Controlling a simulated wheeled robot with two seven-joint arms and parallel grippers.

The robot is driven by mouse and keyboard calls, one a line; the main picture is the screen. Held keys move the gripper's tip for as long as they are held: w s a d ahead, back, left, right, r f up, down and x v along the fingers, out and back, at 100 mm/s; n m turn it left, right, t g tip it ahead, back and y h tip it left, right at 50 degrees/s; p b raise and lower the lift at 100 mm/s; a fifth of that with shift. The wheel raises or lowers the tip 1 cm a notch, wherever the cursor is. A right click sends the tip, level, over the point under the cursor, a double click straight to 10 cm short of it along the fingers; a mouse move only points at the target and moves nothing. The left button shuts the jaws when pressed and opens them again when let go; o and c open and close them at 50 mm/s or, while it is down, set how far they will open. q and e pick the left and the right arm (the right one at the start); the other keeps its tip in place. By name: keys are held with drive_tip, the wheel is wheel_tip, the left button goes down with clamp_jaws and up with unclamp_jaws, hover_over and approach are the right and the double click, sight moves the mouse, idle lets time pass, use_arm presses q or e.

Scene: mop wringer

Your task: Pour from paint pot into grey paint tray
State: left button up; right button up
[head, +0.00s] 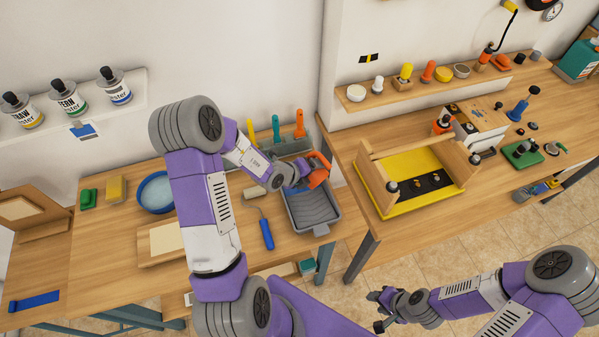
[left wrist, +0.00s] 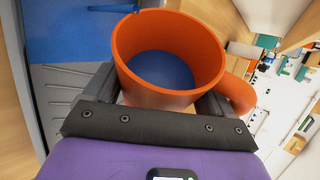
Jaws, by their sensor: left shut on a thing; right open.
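The orange paint pot (head: 319,170) is in the grasp of my left gripper (head: 303,176), over the back part of the grey paint tray (head: 320,215). In the left wrist view the fingers of my left gripper (left wrist: 155,103) close on both sides of the pot (left wrist: 165,90), with its handle at the right. Blue paint (left wrist: 160,68) shows inside the pot. My right gripper (head: 381,308) is open and empty, low over the floor.
A blue-handled roller frame (head: 266,232) lies left of the tray. A grey holder (head: 290,148) with upright brushes stands behind it. A blue bowl (head: 155,192) is further left. A second bench at right carries a yellow tray (head: 425,192) and tools.

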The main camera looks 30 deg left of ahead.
use_arm(q)
drive_tip(key=shift+a, duration=0.2)
drive_tip(key=shift+d, duration=0.15)
drive_tip(key=f+m+y+b, duration=0.1)
drive_tip(key=b, duration=0.6)
drive_tip(key=shift+d+y, duration=0.2)
drive_tip(key=shift+y, duration=0.2)
drive_tip(key=shift+a+r, duration=0.1)
drive_tip(key=shift+r, duration=0.05)
drive_tip(key=shift+a+r+y, duration=0.1)
drive_tip(key=shift+r+y, duration=0.05)
drive_tip(key=shift+y, duration=0.15)
